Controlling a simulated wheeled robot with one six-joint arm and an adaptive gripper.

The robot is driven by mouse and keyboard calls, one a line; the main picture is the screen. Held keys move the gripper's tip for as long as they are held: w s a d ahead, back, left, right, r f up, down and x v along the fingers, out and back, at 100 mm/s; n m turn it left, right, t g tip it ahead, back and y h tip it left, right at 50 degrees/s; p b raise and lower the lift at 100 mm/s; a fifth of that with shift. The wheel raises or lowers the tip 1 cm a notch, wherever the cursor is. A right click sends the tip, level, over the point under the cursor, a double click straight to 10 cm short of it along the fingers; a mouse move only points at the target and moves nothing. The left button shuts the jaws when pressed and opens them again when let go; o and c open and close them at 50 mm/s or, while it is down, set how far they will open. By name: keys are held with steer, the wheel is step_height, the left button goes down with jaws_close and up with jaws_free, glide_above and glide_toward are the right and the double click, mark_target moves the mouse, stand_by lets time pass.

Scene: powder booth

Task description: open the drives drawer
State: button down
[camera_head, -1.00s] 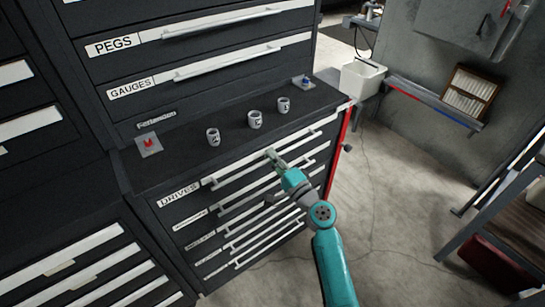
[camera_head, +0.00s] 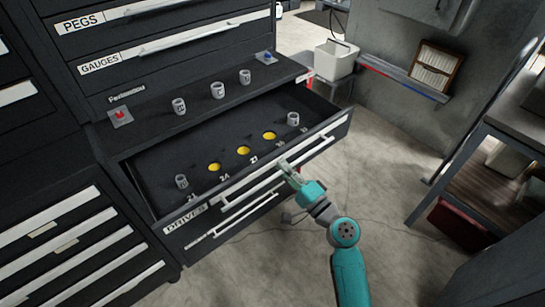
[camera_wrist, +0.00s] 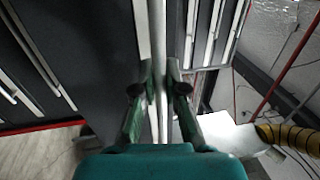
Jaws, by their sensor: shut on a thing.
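The drives drawer (camera_head: 150,168) is pulled well out of the black cabinet in the head view. Its label reads DRIVES (camera_head: 185,221). Inside are two grey sockets, one at the left (camera_head: 181,181) and one at the right (camera_head: 293,119), with several yellow round spots between them (camera_head: 241,151). My gripper (camera_head: 288,168) is at the middle of the drawer's long pale handle (camera_head: 245,185), shut on it. In the wrist view my gripper's fingers (camera_wrist: 158,90) stand on both sides of the pale handle bar (camera_wrist: 158,45).
Three sockets (camera_head: 217,90) stand on the ledge above the drawer, between a red-topped plate (camera_head: 120,117) and a blue-topped plate (camera_head: 265,57). A white bin (camera_head: 335,60) is behind. A bench (camera_head: 500,150) stands at the right. The floor (camera_head: 370,160) between is clear.

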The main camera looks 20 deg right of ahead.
steer(key=r+v, duration=0.1)
steer(key=v, duration=0.5)
steer(key=shift+s, duration=0.4)
steer(key=shift+d, duration=0.15)
steer(key=c, duration=1.2)
jaws_free()
steer(key=v, duration=1.2)
